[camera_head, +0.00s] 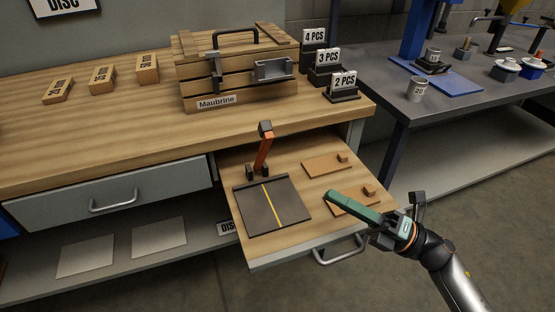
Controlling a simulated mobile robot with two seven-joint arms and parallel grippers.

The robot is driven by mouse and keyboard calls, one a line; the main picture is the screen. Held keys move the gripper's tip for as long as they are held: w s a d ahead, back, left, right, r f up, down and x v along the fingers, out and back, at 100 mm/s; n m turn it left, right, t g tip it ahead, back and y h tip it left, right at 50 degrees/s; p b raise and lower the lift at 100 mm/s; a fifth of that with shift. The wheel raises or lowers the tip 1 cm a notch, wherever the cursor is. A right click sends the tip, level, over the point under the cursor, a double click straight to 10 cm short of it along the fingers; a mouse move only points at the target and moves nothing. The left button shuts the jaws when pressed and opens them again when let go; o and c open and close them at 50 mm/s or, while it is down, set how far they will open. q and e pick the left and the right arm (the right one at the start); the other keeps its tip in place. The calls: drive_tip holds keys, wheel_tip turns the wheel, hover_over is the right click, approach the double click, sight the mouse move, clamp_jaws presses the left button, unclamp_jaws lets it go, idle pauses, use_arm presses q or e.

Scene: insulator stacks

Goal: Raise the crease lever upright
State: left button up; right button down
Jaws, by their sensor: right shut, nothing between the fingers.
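The crease lever (264,150) is an orange bar with a dark square knob on top. It stands roughly upright, leaning slightly right in the picture, from dark brackets at the back of a dark creasing plate (290,212). The plate has a yellow line across it and lies on the pulled-out drawer board. My right gripper (332,196) comes in from the lower right with long green fingers, shut and empty. Its tips are right of the plate, apart from the lever. My left gripper is not in view.
Two wooden blocks with small pegs (326,165) lie on the right of the drawer board; my fingers partly cover the nearer one. A wooden crate (235,90) and number signs (342,87) stand on the bench behind. A closed drawer (115,195) is at left.

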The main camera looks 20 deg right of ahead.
sight(260, 150)
drive_tip(key=w+d+r+p+x, duration=0.1)
drive_tip(key=d+p+x, duration=0.1)
drive_tip(key=x, duration=1)
drive_tip(key=shift+w+a+r, duration=0.2)
drive_tip(key=shift+w+a, duration=0.1)
drive_tip(key=shift+w, duration=0.2)
drive_tip(key=shift+r, duration=0.1)
